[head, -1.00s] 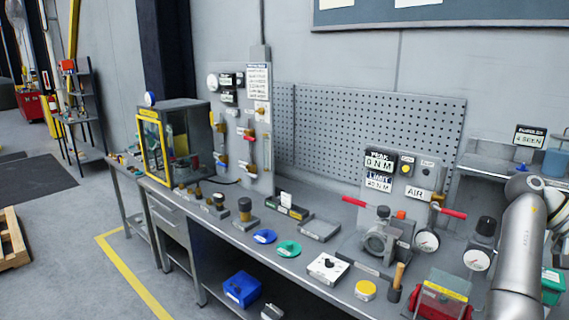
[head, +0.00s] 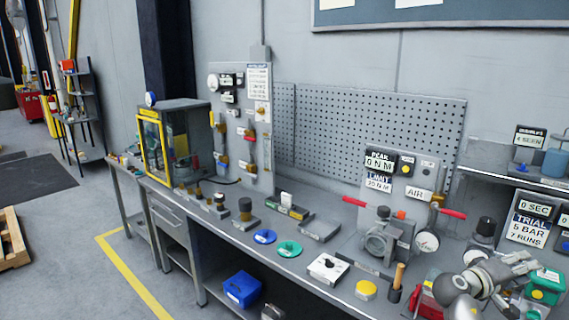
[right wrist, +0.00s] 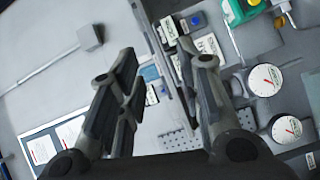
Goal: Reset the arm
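My right gripper (head: 525,266) is at the lower right of the head view, over the right end of the bench beside the green box. In the right wrist view its two dark fingers (right wrist: 158,62) stand wide apart with nothing between them. My right wrist and forearm come in from the bottom right edge and hide part of the red vise. My left gripper and left arm are not in view. The valve actuator (head: 381,238) stands on the bench left of my right gripper, apart from it.
The bench carries a red-handled valve panel (head: 398,180), a gauge (head: 427,241), a yellow disc (head: 366,290), a white switch box (head: 328,268) and a green box (head: 546,284). A trial display (head: 530,222) stands behind my right gripper. A pegboard wall (head: 370,130) closes the back.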

